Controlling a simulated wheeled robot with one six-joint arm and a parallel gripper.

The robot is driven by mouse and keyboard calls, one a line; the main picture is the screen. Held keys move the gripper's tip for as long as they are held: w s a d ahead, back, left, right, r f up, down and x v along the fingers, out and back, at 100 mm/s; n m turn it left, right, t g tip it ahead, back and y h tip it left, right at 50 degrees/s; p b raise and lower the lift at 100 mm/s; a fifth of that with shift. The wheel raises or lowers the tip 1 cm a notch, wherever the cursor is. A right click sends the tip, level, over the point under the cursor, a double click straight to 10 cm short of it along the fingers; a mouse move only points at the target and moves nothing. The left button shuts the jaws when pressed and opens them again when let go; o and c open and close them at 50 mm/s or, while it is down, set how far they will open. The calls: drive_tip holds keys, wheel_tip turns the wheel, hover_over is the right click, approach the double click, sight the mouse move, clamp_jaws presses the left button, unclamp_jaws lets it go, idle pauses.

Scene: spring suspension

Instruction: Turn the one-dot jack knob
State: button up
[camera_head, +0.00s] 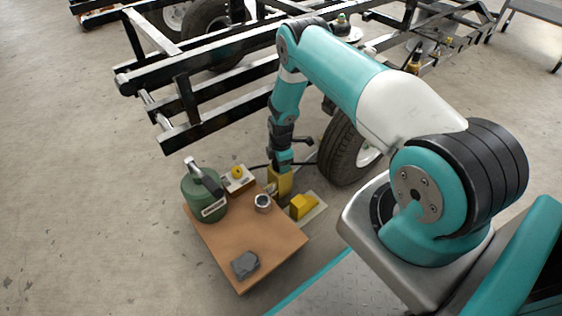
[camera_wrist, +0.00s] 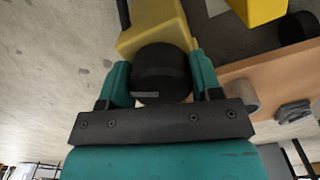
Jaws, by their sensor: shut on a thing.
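My gripper (camera_head: 281,160) is low at the far right edge of a wooden board, over a yellow jack body (camera_head: 280,182). In the wrist view the teal fingers of my gripper (camera_wrist: 160,75) are shut on both sides of a round black knob (camera_wrist: 160,68). The knob sits against the yellow jack body (camera_wrist: 150,34). A short pale bar-shaped mark shows on the knob; I cannot tell whether it is the one-dot mark. A second yellow block (camera_head: 301,207) stands to the right on a pale plate; it is partly in the wrist view (camera_wrist: 258,8).
A pale box with a yellow top (camera_head: 238,172) is behind. A black frame (camera_head: 180,105) and a tyre (camera_head: 343,150) stand beyond. Floor at left is clear.

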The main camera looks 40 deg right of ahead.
drive_tip(key=n, duration=0.6)
drive_tip(key=shift+w, duration=0.1)
idle(0.5)
drive_tip(key=o, duration=0.9)
wheel_tip(320, 180, up, 17)
drive_tip(key=p, duration=0.7)
drive_tip(key=shift+r, duration=0.2)
